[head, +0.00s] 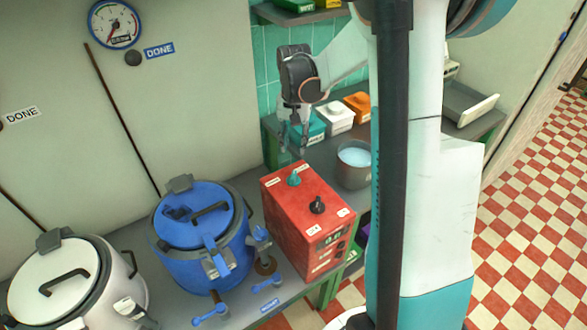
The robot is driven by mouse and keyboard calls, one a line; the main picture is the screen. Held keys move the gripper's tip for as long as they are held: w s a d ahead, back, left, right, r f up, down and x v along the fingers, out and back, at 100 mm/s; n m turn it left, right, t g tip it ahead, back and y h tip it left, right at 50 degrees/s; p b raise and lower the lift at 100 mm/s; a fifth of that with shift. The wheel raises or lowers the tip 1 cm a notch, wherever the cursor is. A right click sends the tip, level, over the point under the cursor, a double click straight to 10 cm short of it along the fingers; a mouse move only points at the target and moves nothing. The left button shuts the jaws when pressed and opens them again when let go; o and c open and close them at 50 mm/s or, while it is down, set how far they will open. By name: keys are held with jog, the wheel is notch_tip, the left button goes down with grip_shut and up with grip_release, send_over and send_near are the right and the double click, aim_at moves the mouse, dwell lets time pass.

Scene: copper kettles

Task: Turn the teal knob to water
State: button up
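The teal knob (294,180) stands on the top face of a red control box (318,229), toward its far left. Small white labels lie on either side of it, too small to read. My gripper (294,154) points down just above and behind the knob in the picture. Its two fingers look apart with nothing between them, and they do not appear to touch the knob.
A black knob (317,205) sits nearer on the same box. A blue kettle (204,262) and a white kettle (75,290) stand to the left. A pot of pale blue liquid (354,166) is close on the right. Teal, white (338,116) and orange (358,104) containers stand behind.

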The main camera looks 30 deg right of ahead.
aim_at(294, 174)
notch_tip(294, 174, down, 12)
jog(key=b, duration=0.2)
jog(key=shift+f+b, duration=0.2)
jog(key=shift+b, duration=0.2)
grip_shut()
